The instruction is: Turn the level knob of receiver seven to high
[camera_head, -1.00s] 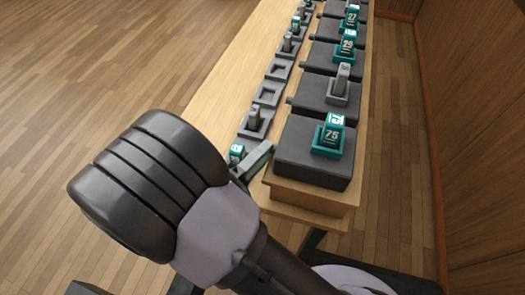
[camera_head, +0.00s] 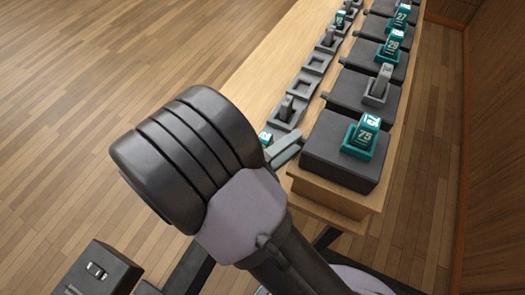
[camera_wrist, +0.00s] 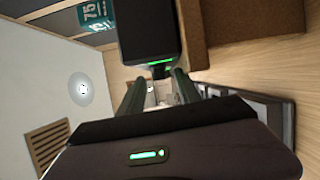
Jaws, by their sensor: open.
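The nearest dark receiver box (camera_head: 338,150) stands at the near end of the long table, with a teal cube (camera_head: 362,138) marked 75 in a holder on top. In the wrist view this box (camera_wrist: 150,25) is at the top centre, with a lit green strip at its lower edge. A small dark knob (camera_wrist: 160,70) sticks out below the strip. My gripper (camera_wrist: 160,84) is open, its two fingers on either side of the knob's line. I cannot tell whether they touch it. In the head view my dark wrist hides most of the gripper. I cannot read which box is receiver seven.
The wooden table (camera_head: 258,75) carries a row of similar boxes running away, some with teal numbered cubes, one with a grey block (camera_head: 380,84). Grey trays (camera_head: 303,84) line its left side, some empty. Open wooden floor (camera_head: 100,60) lies left.

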